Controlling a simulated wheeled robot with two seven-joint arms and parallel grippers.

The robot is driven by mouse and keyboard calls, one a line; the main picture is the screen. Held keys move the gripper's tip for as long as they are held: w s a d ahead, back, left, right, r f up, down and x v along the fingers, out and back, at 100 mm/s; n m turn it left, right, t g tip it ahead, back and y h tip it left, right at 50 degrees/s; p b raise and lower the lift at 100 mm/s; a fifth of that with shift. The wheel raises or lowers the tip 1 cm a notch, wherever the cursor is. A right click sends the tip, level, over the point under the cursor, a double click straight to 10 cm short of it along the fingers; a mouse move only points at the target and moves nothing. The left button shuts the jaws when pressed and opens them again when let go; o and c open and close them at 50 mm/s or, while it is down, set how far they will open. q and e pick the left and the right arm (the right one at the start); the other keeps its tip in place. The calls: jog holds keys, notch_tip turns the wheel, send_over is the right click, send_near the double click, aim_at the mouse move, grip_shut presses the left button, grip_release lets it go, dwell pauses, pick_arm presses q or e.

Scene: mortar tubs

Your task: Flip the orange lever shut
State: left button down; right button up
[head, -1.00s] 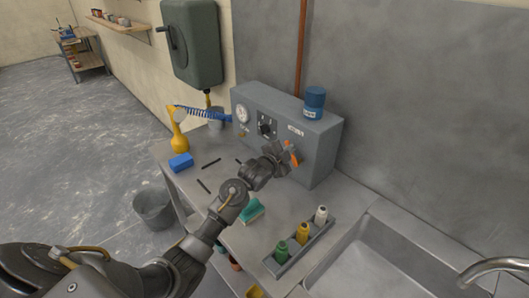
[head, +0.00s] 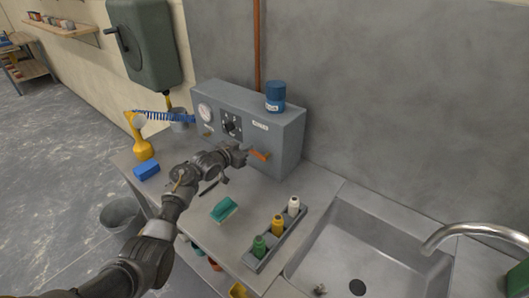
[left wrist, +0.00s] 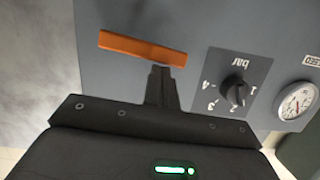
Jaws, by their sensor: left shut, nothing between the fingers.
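The orange lever (head: 260,154) is on the front of the grey control box (head: 285,135), toward its right end. It lies close to level across the panel. In the left wrist view the lever (left wrist: 142,47) runs nearly sideways, slightly tilted. My left gripper (head: 242,151) is at the lever's left end in the head view. Its shut, empty fingers (left wrist: 162,72) are right by the lever's edge in the wrist view; I cannot tell if they touch it. My right gripper is not in view.
A black dial (head: 231,125) and a gauge (head: 205,112) are left of the lever. A blue can (head: 275,96) stands on the box. A bottle rack (head: 262,252), a teal brush (head: 223,209) and a blue block (head: 146,170) are on the bench. A sink (head: 370,240) is at right.

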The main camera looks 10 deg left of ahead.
pick_arm(q)
jog(key=shift+a+f, duration=0.15)
jog(key=shift+f, duration=0.25)
jog(key=shift+w, duration=0.1)
dwell(0.4)
notch_tip(320, 180, up, 5)
jog(key=p, duration=0.4)
jog(key=b, duration=0.3)
send_near(255, 133)
jog(key=s+a, duration=0.3)
jog(key=s, duration=0.1)
jog(key=shift+s+a+r, duration=0.1)
jog(key=shift+s+r, duration=0.05)
jog(key=shift+s, duration=0.35)
